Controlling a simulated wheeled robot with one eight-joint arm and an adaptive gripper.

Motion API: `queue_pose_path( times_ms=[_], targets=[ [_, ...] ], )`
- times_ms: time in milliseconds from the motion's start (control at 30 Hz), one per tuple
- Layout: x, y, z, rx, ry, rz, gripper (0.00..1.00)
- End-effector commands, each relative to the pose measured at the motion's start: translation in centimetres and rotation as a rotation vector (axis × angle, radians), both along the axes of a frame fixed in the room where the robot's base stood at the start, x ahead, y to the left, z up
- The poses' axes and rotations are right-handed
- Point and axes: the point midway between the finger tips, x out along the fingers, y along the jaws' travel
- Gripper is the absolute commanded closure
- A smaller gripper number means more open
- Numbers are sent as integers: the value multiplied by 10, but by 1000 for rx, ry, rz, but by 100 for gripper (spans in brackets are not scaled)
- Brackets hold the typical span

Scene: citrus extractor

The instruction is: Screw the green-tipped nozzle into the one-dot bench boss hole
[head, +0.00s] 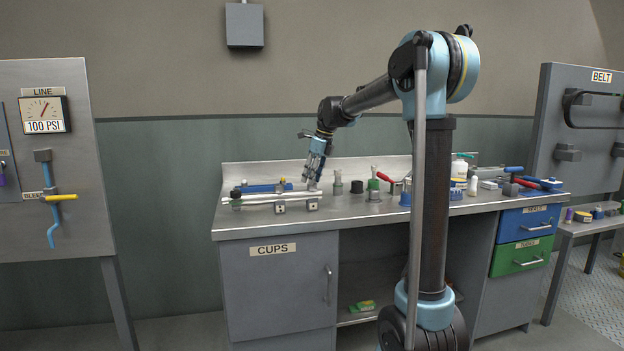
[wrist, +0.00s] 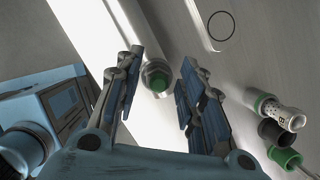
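A grey cylinder with a green hexagonal end (wrist: 156,76), which looks like the green-tipped nozzle, shows between my fingertips in the wrist view. My gripper (wrist: 157,88) is open around it, with a visible gap on both sides. In the head view my gripper (head: 313,175) points down above the right end of pale rods on the bench. Two small metal blocks with dark marks, a left one (head: 281,208) and a right one (head: 313,205), sit at the bench's front edge below. Their dots are too small to count, so I cannot tell the one-dot boss hole.
A white dotted part with a green base (wrist: 278,112), a black cylinder (wrist: 272,133) and a green-ended piece (wrist: 285,157) lie right of my fingers. The bench's right side is cluttered.

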Motion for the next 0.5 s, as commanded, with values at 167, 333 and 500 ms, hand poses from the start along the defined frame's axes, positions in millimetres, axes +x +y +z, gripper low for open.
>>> queue_pose_path(
  times_ms=[167, 333, 500],
  targets=[
    [0, 0, 0, 1, 0, 14, 64],
    [0, 0, 0, 1, 0, 33, 64],
    [0, 0, 0, 0, 0, 135, 64]
  ],
)
